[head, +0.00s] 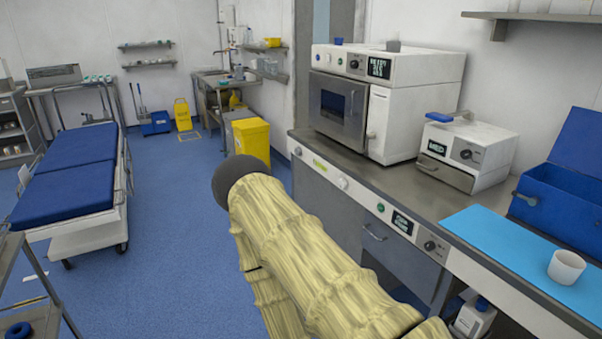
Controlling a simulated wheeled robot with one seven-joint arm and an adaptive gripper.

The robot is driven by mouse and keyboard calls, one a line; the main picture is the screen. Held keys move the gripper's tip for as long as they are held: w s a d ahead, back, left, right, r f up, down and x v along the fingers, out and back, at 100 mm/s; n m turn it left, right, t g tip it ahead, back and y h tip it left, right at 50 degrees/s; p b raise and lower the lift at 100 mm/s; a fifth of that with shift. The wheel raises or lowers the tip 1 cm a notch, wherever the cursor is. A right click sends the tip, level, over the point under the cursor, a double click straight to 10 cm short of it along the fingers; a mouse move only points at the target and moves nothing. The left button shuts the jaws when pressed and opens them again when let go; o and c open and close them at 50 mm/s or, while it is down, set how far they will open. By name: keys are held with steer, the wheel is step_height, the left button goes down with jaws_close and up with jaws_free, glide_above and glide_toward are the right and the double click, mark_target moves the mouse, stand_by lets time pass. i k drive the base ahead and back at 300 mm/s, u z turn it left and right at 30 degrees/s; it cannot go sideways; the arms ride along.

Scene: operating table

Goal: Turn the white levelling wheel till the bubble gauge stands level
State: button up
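The white levelling wheel (342,183) is a small round white knob on the pale front rail of the metal bench. A small yellow-green strip, which looks like the bubble gauge (320,166), sits just left of it on the same rail. The bubble is too small to read, so I cannot tell if it stands level. My arm, in a pale yellow sleeve with a dark rounded end, rises from the bottom to the left of the wheel and appears apart from it. No gripper fingers show.
On the bench (415,182) stand a large white oven-like device (385,105), a smaller white device (468,152), a blue box (565,165) and a white cup (566,267) on a blue mat (505,240). A yellow bin (251,140) stands behind my arm. A blue bed (70,175) is at left; the floor between is clear.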

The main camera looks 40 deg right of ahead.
mark_target(342, 183)
steer(key=i, duration=3.4)
steer(key=z, duration=2.6)
